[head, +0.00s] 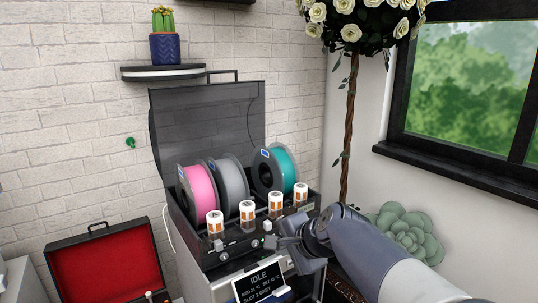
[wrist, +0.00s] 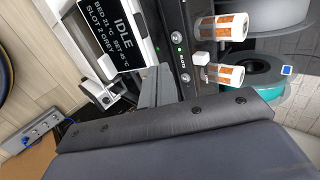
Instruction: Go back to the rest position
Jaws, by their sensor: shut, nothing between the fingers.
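My gripper (head: 279,243) is shut and empty. In the head view it is in front of the filament box (head: 238,246), just above the printer's screen (head: 261,283), with my arm reaching in from the lower right. I cannot tell whether it touches the box front. In the wrist view the gripper (wrist: 152,88) points at the box front, beside the screen (wrist: 112,30), which reads IDLE and SLOT 2 GREY. The pink spool (head: 197,190), grey spool (head: 231,181) and teal spool (head: 287,170) stand in the box.
The box's smoky lid (head: 205,120) stands open. Several canisters with orange beads (head: 247,211) line its front. A red-lined open case (head: 107,266) is at lower left. A shelf (head: 163,73) with a cactus hangs above. A flower tree (head: 350,120) and succulent (head: 407,233) are right.

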